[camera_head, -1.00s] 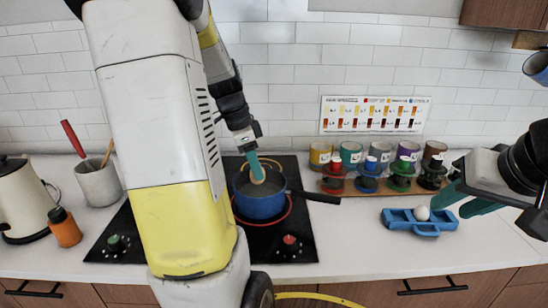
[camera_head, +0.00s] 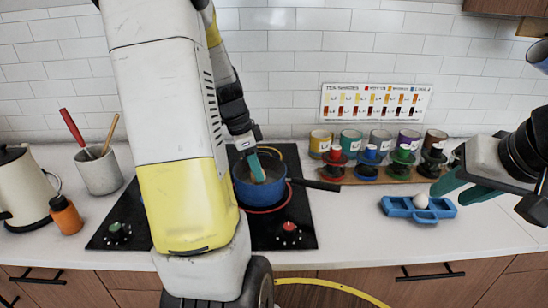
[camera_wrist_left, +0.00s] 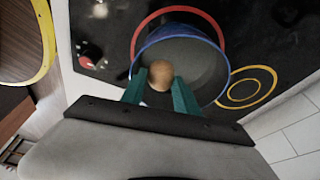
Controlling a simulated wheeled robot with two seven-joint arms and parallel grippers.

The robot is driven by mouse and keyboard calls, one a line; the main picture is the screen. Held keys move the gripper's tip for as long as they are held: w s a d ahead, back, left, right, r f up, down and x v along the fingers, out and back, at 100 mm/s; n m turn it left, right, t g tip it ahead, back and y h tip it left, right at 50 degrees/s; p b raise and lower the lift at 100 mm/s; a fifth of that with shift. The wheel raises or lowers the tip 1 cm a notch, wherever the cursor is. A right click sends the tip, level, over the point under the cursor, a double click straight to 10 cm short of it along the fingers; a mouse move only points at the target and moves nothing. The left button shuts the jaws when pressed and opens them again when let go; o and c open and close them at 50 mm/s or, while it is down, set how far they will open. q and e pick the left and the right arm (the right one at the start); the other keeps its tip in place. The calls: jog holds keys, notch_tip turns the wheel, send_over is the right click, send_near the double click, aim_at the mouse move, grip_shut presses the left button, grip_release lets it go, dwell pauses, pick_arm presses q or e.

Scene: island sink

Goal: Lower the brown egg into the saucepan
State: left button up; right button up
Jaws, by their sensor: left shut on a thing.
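The blue saucepan (camera_head: 262,196) stands on the black cooktop with its dark handle pointing right. My left gripper (camera_head: 257,174) reaches down into the pan's mouth, its teal fingers shut on the brown egg. In the left wrist view, the brown egg (camera_wrist_left: 161,74) sits between the fingertips, within the outline of the saucepan (camera_wrist_left: 205,72). I cannot tell whether the egg touches the pan floor. My right gripper (camera_head: 462,189) is open and empty, beside the blue egg tray (camera_head: 398,208), which holds a white egg (camera_head: 421,201).
Several coloured cups (camera_head: 351,143) and red, blue, green and black stoppered items stand on a wooden board right of the pan. A utensil crock (camera_head: 100,172), an orange bottle (camera_head: 66,216) and a kettle (camera_head: 22,190) stand at left. The front-right counter is clear.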

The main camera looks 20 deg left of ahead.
pick_arm(q)
jog(key=shift+f, duration=2.55)
dwell(1.4)
jog(key=o, duration=0.9)
jog(key=shift+c, duration=0.2)
jog(key=shift+r, duration=0.15)
jog(key=v, duration=0.8)
jog(key=s+d+r+n+t, duration=0.4)
jog(key=s+d+r+n, duration=0.6)
jog(key=s+d, duration=0.3)
jog(key=d+r, duration=0.1)
jog(key=d, duration=0.2)
jog(key=shift+r+n, duration=0.2)
jog(key=shift+n, duration=0.1)
